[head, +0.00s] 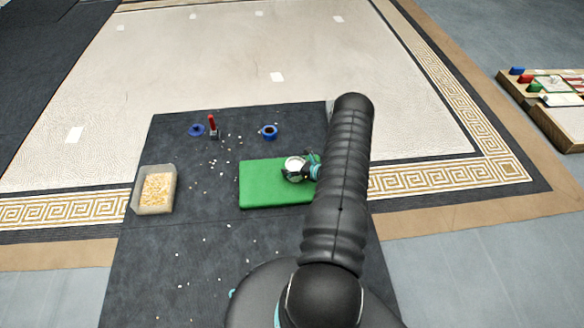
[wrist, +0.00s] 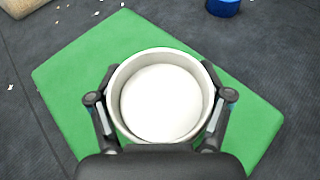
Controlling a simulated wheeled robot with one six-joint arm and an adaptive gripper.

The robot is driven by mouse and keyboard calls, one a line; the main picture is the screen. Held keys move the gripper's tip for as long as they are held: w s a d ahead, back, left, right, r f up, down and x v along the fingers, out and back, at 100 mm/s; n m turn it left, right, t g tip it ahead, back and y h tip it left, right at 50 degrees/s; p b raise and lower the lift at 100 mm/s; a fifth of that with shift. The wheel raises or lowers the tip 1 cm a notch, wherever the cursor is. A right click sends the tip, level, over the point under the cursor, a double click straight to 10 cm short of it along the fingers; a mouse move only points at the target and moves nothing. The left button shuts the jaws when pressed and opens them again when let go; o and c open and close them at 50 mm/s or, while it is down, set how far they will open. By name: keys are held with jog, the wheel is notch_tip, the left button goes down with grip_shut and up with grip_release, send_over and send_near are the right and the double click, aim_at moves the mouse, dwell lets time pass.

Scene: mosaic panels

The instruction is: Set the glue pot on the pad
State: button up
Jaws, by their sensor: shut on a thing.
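The glue pot (wrist: 160,104) is a round pot with a pale rim and white contents. In the head view the glue pot (head: 294,163) is upright over the green pad (head: 262,190), toward its upper right part. The pad (wrist: 80,75) also shows around the pot in the wrist view. My gripper (wrist: 160,112) is shut on the pot, one finger on each side. In the head view my gripper (head: 297,172) is at the pot, partly hidden by my arm. I cannot tell whether the pot's base touches the pad.
A tray of yellowish pieces (head: 157,192) stands left of the pad. A blue roll (head: 269,132), a blue ring (head: 197,130) and a red-handled tool (head: 212,127) lie behind it. Small chips are scattered over the dark mat (head: 205,225). A wooden table (head: 555,115) stands far right.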

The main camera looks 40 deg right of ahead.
jog(key=shift+f, duration=0.35)
jog(key=shift+f, duration=0.15)
jog(key=o, duration=1.3)
jog(key=shift+o, duration=0.2)
